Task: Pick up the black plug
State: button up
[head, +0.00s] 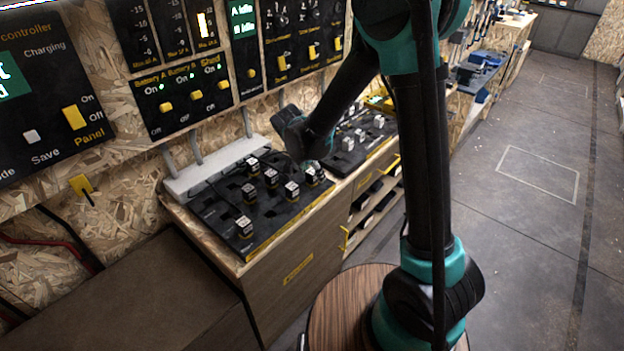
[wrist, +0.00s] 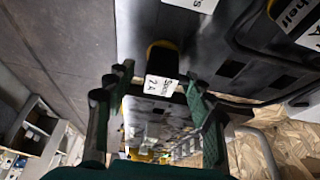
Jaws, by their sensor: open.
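A small black plug (wrist: 163,62) with a yellow band and a white label reading something like "2 A" shows in the wrist view, between and just beyond my finger tips. My gripper (wrist: 158,80) is open, one finger on each side of the plug; whether either touches it I cannot tell. In the head view several similar dark, white-topped plugs stand on a black board (head: 215,208). My gripper (head: 318,156) is over the board's far right end, close above a plug (head: 313,176). My arm link and gripper hide part of that area.
A second black board with plugs (head: 348,143) lies just beyond, on the same bench. A white strip with grey conduits (head: 215,168) runs behind the first board. Wall control panels (head: 185,95) rise behind. The floor at right (head: 530,200) is clear.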

grip_shut()
dwell(0.3)
